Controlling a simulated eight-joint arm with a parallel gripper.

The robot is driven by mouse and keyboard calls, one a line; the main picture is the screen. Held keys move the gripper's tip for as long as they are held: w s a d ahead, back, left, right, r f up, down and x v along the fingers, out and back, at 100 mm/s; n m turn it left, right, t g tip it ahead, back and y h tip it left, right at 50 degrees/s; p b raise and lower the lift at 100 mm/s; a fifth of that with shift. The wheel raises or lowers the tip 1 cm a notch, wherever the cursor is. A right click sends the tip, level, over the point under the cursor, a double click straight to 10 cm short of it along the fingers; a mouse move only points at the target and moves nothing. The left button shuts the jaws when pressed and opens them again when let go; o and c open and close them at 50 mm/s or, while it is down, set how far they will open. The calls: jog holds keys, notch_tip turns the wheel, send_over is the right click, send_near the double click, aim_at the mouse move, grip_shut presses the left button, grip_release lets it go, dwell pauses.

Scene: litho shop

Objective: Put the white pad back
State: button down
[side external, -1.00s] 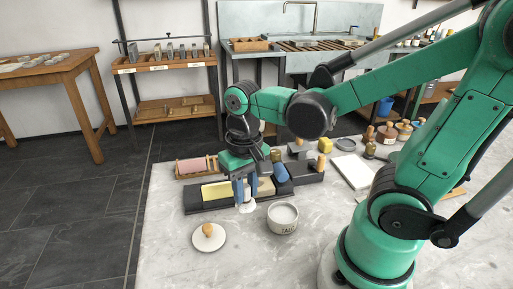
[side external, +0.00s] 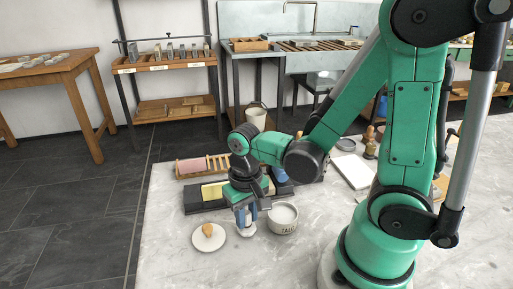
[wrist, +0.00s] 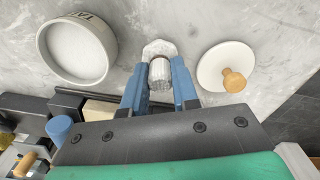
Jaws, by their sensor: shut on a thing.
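My gripper (side external: 245,219) is shut on the white pad (side external: 247,231), fingers pointing down. In the wrist view the pad (wrist: 160,48) shows as a rounded white end beyond a ribbed grey-white grip (wrist: 160,75) between my blue fingers (wrist: 159,84). The pad is low, between the talc pot and the lid; I cannot tell whether it touches the bench. The round pot (side external: 283,218), lettered TALC, stands open with white powder inside, also in the wrist view (wrist: 77,50). The white round lid (side external: 208,238) with its wooden knob lies flat on the bench, also in the wrist view (wrist: 225,66).
Behind my gripper stand a dark block with a yellow slab (side external: 214,189) and a wooden rack with a pink roller (side external: 192,166). A white slab (side external: 353,171) lies at the back right. The marble bench (side external: 180,270) is bare in front.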

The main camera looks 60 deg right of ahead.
aim_at(247, 213)
jog(key=shift+f, duration=0.1)
jog(key=c, duration=0.7)
grip_release()
jog(key=shift+o, duration=0.2)
jog(key=w+r+n+t, duration=0.3)
jog(key=r+t, duration=0.4)
jog(key=r, duration=0.4)
jog(key=shift+w+r+n, duration=0.2)
jog(key=shift+n, duration=0.6)
